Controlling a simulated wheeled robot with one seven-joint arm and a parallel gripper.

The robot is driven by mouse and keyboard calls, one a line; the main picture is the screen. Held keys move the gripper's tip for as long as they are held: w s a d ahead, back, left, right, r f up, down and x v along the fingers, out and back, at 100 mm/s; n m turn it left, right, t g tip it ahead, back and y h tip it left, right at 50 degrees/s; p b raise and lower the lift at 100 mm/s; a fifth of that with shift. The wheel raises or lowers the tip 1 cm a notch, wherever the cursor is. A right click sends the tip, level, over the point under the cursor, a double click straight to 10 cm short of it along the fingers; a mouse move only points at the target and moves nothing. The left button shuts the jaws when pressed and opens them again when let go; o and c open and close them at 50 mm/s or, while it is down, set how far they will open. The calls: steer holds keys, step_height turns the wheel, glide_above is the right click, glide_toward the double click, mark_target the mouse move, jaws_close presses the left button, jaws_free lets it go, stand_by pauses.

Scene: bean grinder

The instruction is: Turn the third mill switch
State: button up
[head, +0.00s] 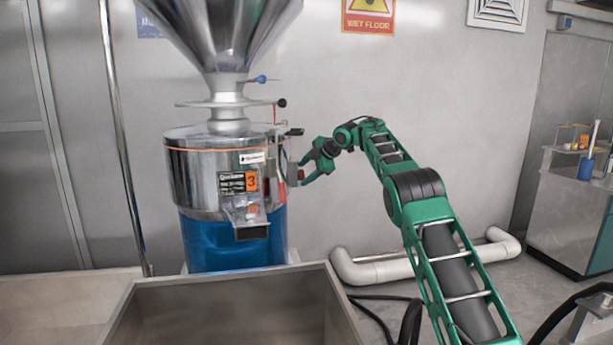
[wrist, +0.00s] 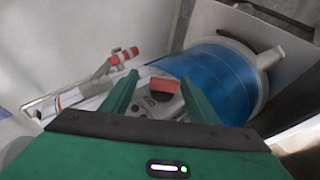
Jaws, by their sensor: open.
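The third mill (head: 205,190) has a steel drum, a blue lower body and an orange label with a 3. Its red switch (wrist: 164,86) sits on a grey plate in the wrist view, between and slightly beyond my fingertips. My gripper (wrist: 158,80) is open, with one green finger on each side of the switch. I cannot tell whether either finger touches it. In the head view my gripper (head: 305,176) is at the right side of the mill, and the switch there is too small to make out clearly.
A lever with red parts (wrist: 115,58) lies left of the switch in the wrist view. The mill's blue body (wrist: 228,80) is close on the right. A steel trough (head: 225,285) stands in front of the mill. A pale pipe (head: 375,271) runs low along the wall.

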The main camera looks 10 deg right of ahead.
steer(key=v, duration=1)
steer(key=shift+s+d+r, duration=0.15)
steer(key=shift+d+r, duration=0.05)
steer(key=shift+d, duration=0.05)
